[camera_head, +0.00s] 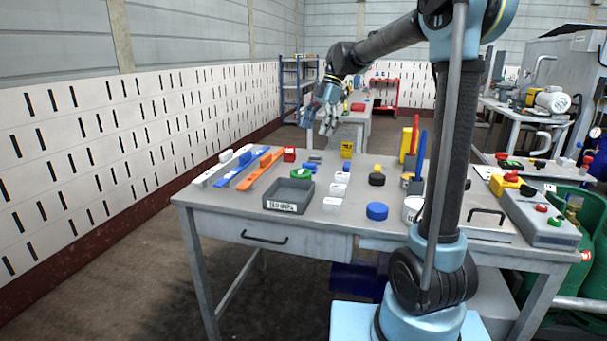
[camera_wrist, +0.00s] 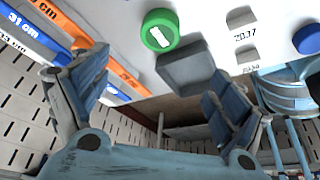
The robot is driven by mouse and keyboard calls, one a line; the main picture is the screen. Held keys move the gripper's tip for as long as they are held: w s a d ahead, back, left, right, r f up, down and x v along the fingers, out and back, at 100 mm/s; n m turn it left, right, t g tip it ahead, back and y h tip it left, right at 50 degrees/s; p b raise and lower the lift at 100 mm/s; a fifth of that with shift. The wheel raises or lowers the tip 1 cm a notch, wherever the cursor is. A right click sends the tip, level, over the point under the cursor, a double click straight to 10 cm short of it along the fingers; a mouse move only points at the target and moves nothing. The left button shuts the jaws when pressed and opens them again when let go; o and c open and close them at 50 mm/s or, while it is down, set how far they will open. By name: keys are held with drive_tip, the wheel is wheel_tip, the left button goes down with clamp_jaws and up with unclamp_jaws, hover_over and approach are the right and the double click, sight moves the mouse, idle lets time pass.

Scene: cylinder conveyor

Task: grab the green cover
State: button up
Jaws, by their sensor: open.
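The green cover (camera_head: 301,174) is a small round cap with a white label mark on top. It sits on the table just behind the grey tray. In the wrist view the green cover (camera_wrist: 160,31) is at the top, left of centre, beyond my fingertips. My gripper (camera_head: 322,117) is raised above the back part of the table in the head view. In the wrist view my gripper (camera_wrist: 152,82) has its two fingers wide apart with nothing between them. The cover is clear of both fingers.
A grey tray (camera_head: 287,207) stands beside the cover. Blue and orange (camera_head: 261,171) measuring bars lie to its left. A red block (camera_head: 289,154), white blocks (camera_head: 332,204), a blue cap (camera_head: 377,211) and a yellow block (camera_head: 347,149) are around. The table's front left is clear.

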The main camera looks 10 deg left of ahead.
hover_over(301, 172)
drive_tip(key=w+d, duration=0.1)
drive_tip(key=w, duration=0.1)
drive_tip(key=f, duration=1)
drive_tip(key=shift+d, duration=0.2)
drive_tip(key=shift+d+x, duration=0.2)
drive_tip(key=shift+x, duration=3.1)
drive_tip(key=shift+s, duration=0.15)
drive_tip(key=c, duration=1)
